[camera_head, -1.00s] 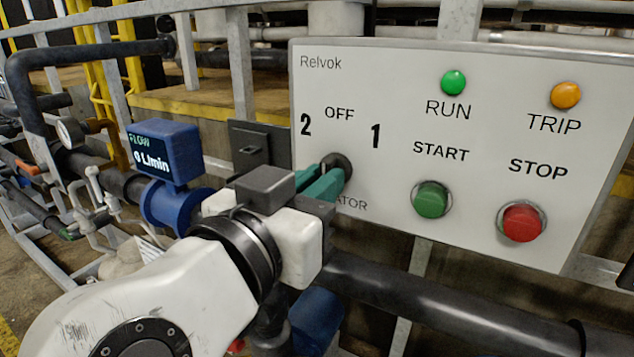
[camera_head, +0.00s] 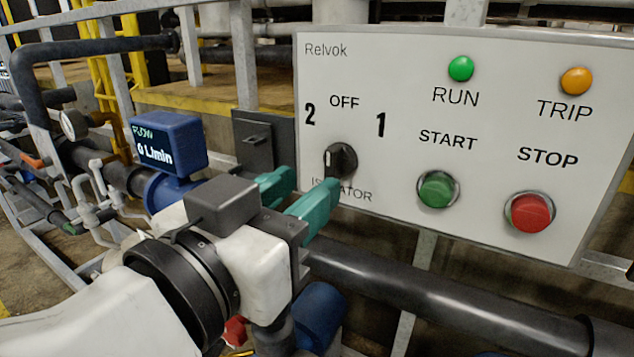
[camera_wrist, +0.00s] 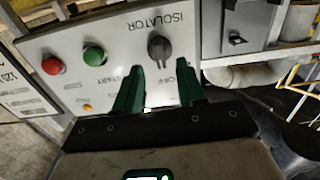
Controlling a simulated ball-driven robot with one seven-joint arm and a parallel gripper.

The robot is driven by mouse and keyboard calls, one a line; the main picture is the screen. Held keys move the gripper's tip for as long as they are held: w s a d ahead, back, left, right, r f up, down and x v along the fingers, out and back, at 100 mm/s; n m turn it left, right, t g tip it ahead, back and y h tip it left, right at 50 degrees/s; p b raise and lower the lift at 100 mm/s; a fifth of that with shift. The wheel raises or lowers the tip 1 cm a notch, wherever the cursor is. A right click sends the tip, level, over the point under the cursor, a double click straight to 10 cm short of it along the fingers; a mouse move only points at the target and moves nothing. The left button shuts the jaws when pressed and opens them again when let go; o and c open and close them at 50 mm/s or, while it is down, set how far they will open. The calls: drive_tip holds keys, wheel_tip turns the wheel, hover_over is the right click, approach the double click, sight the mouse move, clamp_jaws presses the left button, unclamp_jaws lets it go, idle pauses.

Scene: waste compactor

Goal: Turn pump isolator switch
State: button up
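The pump isolator switch (camera_head: 341,161) is a dark round knob with a raised grip and a pale mark. It sits on the white Relvok panel (camera_head: 400,75), below the labels 2, OFF and 1. In the upside-down wrist view, the knob (camera_wrist: 159,47) lies just beyond my fingertips, its grip roughly upright in line with OFF. Its exact setting is hard to tell. My gripper (camera_head: 311,181) has green fingers spread apart with nothing between them. It is in front of and slightly below-left of the knob in the head view, apart from it. The wrist view shows both fingers (camera_wrist: 159,69).
The panel also has a green START button (camera_head: 438,189), a red STOP button (camera_head: 530,212), a green RUN lamp (camera_head: 461,68) and an orange TRIP lamp (camera_head: 577,81). A blue flow meter (camera_head: 168,143) reads 0 L/min at left. A dark pipe (camera_head: 440,290) runs below the panel.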

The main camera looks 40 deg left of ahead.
drive_tip(key=v, duration=0.6)
drive_tip(key=shift+b, duration=0.4)
drive_tip(key=shift+s, duration=0.15)
